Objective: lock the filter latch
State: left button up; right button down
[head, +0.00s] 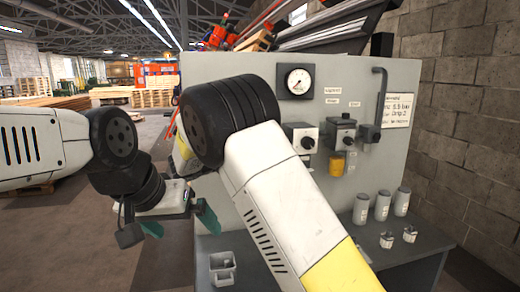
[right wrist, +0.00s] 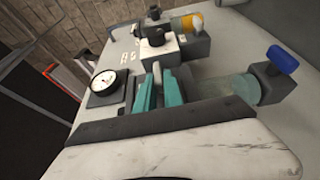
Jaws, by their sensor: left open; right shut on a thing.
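In the right wrist view my right gripper (right wrist: 158,92) has its teal fingers closed around a narrow pale grey piece (right wrist: 157,76), close to the panel. Whether this piece is the filter latch I cannot tell. Beside the fingers a clear bowl (right wrist: 242,87) ends in a dark block with a blue handle (right wrist: 283,58). In the head view my right arm hides this spot and its gripper. My left gripper (head: 180,220) is open and empty, left of the panel, with its teal fingers apart.
The grey panel (head: 225,75) carries a gauge (head: 298,82), black-knobbed boxes (head: 301,136), an orange bowl (head: 337,165) and a bent pipe (head: 381,95). Grey canisters (head: 382,205) and small cups stand on the bench below, with a grey tray (head: 222,268) at its left.

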dwell(0.3)
jog(key=c, duration=1.5)
grip_release()
jog(key=shift+o, duration=0.2)
jog(key=v, duration=0.7)
jog(key=shift+s+a, duration=0.25)
jog(key=shift+a, duration=0.05)
